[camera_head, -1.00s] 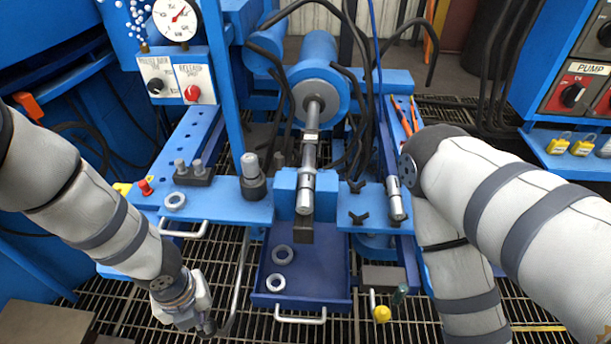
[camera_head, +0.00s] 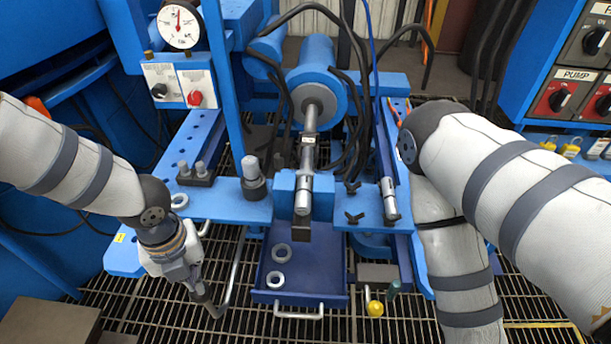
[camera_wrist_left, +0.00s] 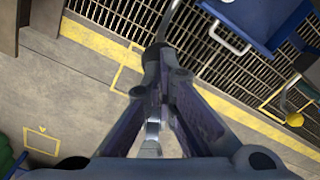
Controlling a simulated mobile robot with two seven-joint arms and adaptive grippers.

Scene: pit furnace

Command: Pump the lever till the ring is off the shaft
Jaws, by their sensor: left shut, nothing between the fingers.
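The lever (camera_head: 235,268) is a bent grey metal rod beside the left side of the blue tray. My left gripper (camera_head: 208,302) is shut at the lever's low end, with nothing between its fingers. In the left wrist view its fingertips (camera_wrist_left: 154,55) overlap the end of a grey rod (camera_wrist_left: 171,18); I cannot tell whether they touch. The shaft (camera_head: 308,135) runs from the blue cylinder to the blue block in front. I cannot make out for certain which part on it is the ring. My right gripper is not in view.
The tray (camera_head: 334,272) holds two loose grey rings (camera_head: 279,280). A pressure gauge (camera_head: 179,25) stands above a panel with a black knob and a red one (camera_head: 195,98). A yellow knob (camera_head: 375,309) is right of the tray. Open grating lies around my left gripper.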

